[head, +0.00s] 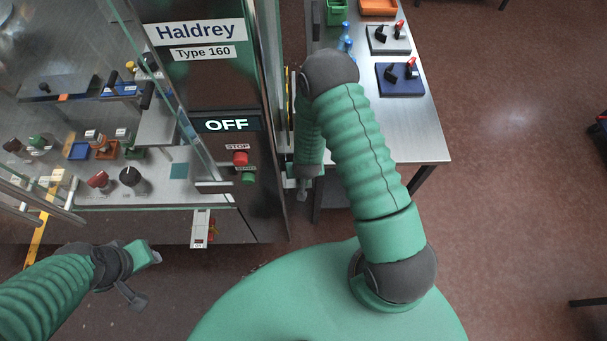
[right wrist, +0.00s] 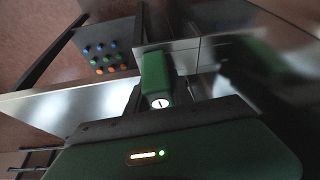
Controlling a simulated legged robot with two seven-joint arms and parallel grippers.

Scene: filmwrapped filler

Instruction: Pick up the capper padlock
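In the right wrist view a green block (right wrist: 155,72) with a white round face and a dark slot, like a lock's keyhole, stands just beyond my gripper's dark front edge. It may be the capper padlock; no label reads. My right gripper (head: 303,190) hangs beside the right side of the machine cabinet, partly hidden by my arm. Its fingers do not show clearly, so I cannot tell whether they touch the block. My left gripper (head: 140,278) is low at the left, in front of the machine and away from it; its finger opening is unclear.
The Haldrey cabinet (head: 215,85) reads OFF, with a red stop button (head: 240,158). A white box (head: 202,229) with red parts hangs at its lower front. A metal table (head: 425,130) with blue and grey stands is at right.

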